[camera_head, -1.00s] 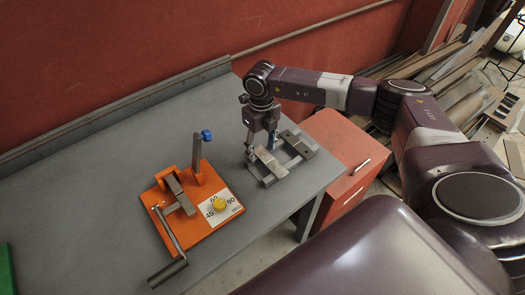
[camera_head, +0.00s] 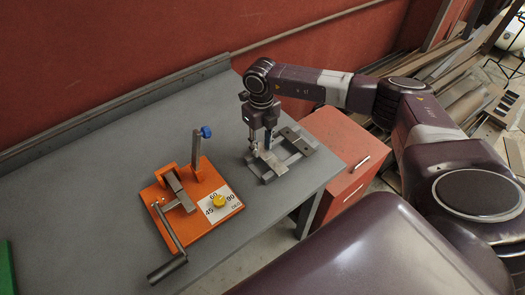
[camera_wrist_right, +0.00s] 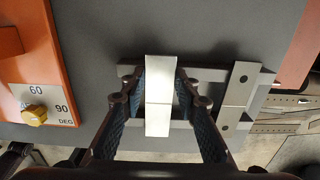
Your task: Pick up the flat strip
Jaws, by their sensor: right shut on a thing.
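The flat strip (camera_wrist_right: 159,110) is a pale grey metal bar, lying lengthwise between my right gripper's fingers in the right wrist view. My right gripper (camera_wrist_right: 160,92) is shut on it, with a dark pad at each long side. In the head view the strip (camera_head: 273,163) is at the left side of a grey metal holder (camera_head: 268,177), and my right gripper (camera_head: 261,145) reaches down onto it from above. I cannot tell whether the strip still touches the holder. My left gripper is not in view.
A second flat bar (camera_head: 298,140) lies across the holder's right side. An orange bending fixture (camera_head: 222,222) with a crank handle, upright post and yellow knob stands left on the grey table (camera_head: 105,175). A red cabinet (camera_head: 350,150) is beyond the table's right edge.

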